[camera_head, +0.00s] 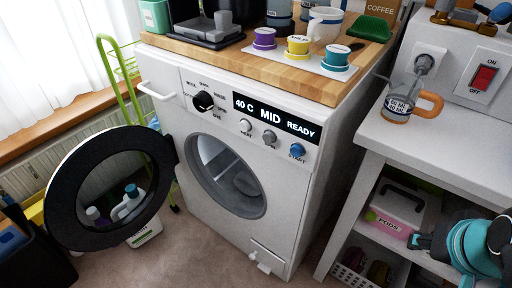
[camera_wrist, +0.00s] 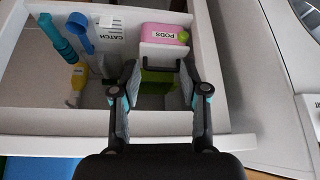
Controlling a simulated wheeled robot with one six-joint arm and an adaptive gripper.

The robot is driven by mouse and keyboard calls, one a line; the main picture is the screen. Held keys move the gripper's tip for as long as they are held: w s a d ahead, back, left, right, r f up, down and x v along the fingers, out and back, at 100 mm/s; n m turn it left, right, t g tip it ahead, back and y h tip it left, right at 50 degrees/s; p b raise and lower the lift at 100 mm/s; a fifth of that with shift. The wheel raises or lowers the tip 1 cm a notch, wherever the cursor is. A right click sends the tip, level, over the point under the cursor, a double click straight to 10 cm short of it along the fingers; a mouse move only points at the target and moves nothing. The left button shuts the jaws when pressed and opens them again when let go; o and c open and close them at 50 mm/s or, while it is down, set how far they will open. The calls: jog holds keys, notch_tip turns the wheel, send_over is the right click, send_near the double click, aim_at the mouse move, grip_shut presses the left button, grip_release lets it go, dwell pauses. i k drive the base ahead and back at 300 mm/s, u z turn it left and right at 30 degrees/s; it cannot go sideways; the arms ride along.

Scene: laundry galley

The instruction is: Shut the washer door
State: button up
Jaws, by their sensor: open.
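The washer (camera_head: 240,190) is white, with a display reading "40 C MID READY". Its round door (camera_head: 68,222), a black ring with clear glass, stands wide open, swung out to the left of the opening (camera_head: 228,175). My gripper (camera_head: 418,241) is at the lower right in the head view, beside the white side table and well apart from the door. In the wrist view my gripper (camera_wrist: 158,72) is open and empty, its two fingers spread over a white compartment. The door does not clearly show in the wrist view.
A side table (camera_head: 445,140) with a glass jug (camera_head: 400,103) stands right of the washer. Bottles (camera_head: 130,205) show through the door glass. A green rack (camera_head: 118,80) stands behind the door. Floor before the washer is clear.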

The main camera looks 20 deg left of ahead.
aim_at(62, 222)
jog(key=u, duration=0.35)
jog(key=k, duration=0.45)
jog(key=u, duration=1.95)
jog(key=i, duration=1.4)
jog(key=z, duration=0.2)
